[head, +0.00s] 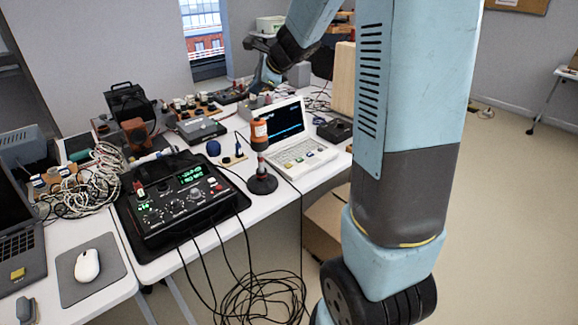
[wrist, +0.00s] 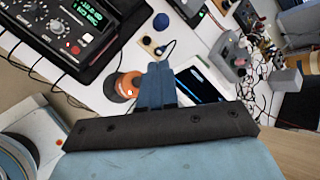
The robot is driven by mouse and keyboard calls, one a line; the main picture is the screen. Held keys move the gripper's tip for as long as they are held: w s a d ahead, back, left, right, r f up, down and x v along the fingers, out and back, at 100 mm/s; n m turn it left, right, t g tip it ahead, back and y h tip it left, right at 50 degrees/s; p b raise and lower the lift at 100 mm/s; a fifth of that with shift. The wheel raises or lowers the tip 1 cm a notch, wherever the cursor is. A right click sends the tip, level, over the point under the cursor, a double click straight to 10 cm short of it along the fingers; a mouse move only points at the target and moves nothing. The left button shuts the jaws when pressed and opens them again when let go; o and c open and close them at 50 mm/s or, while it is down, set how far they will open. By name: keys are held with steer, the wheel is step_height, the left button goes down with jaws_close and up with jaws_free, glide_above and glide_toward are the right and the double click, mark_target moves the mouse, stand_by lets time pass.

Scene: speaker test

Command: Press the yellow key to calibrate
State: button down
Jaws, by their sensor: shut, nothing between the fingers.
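A white console (head: 302,156) with a dark screen and rows of small keys stands open on the table in the head view. In the wrist view the console (wrist: 208,82) is partly hidden behind my gripper. My gripper (wrist: 160,68) has its blue fingers together and holds nothing. In the head view my gripper (head: 262,82) hangs beyond the console's screen, partly hidden by my arm. I cannot tell its exact height.
A black instrument (head: 178,205) with knobs and a green display sits left of the console. An orange-and-black stand (head: 261,150) rises close to the console's left side. Tangled white cables (head: 92,180) and a mouse (head: 87,265) are further left. Black cables hang off the front edge.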

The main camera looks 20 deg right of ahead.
steer(key=s+a+r+n+g+h, duration=0.1)
steer(key=s+a+r+n, duration=0.15)
steer(key=s+n, duration=0.8)
steer(key=s+a+r+n+g+h, duration=0.1)
steer(key=s+r+n, duration=0.35)
steer(key=s, duration=1.15)
steer(key=s+d+f+n+h, duration=0.1)
steer(key=s+d+n+h, duration=0.1)
steer(key=s+n, duration=0.4)
steer(key=s+d, duration=0.1)
steer(key=s, duration=0.2)
steer(key=shift+s+d+f+h, duration=0.15)
steer(key=shift+s+f+h, duration=0.15)
steer(key=shift+f, duration=0.1)
steer(key=shift+w, duration=0.1)
